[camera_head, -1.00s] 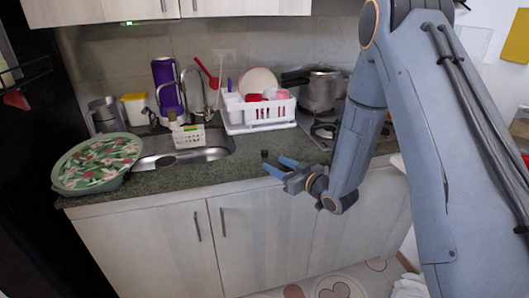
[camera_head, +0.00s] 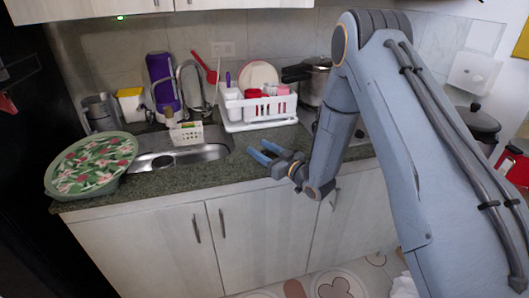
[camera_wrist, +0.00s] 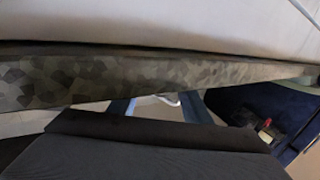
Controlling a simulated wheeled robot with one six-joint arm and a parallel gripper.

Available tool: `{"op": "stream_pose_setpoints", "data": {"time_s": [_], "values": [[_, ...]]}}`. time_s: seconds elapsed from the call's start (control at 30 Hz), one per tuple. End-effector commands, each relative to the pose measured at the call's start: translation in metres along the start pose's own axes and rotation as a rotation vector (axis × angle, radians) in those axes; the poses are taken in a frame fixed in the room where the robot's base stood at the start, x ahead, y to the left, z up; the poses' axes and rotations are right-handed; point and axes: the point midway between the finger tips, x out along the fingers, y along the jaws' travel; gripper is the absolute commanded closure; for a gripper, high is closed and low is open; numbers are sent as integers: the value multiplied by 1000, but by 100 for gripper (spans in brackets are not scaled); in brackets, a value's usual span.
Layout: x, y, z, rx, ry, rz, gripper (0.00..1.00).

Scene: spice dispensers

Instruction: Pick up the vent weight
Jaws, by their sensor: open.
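My gripper (camera_head: 258,149) is open, its two blue fingers pointing left over the front of the green speckled counter (camera_head: 215,178). I cannot make out the vent weight now. A small dark piece stood on the counter by the fingertips in the earlier head view, and that spot is now at the fingers, which may hide it. In the wrist view the blue fingers (camera_wrist: 158,106) show only partly behind a dark grey part. Nothing is clearly seen between them.
A white dish rack (camera_head: 262,124) with dishes stands behind the gripper, and a pressure cooker (camera_head: 314,84) is at the back. The sink (camera_head: 185,157), a white basket (camera_head: 186,134) and a floral-covered tub (camera_head: 92,167) are to the left. The counter's front edge runs close below the gripper.

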Motion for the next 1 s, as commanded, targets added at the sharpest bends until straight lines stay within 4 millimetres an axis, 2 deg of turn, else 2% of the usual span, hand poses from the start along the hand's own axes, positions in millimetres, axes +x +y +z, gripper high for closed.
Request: {"op": "stream_pose_setpoints", "data": {"time_s": [0.17,0.43,0.47,0.7,1.0], "values": [[20,0,-1,0,-1,-1,56],[22,0,0,1,-1,1,56],[22,0,0,1,-1,1,59],[22,0,0,1,-1,1,100],[22,0,-1,0,0,1,100]]}}
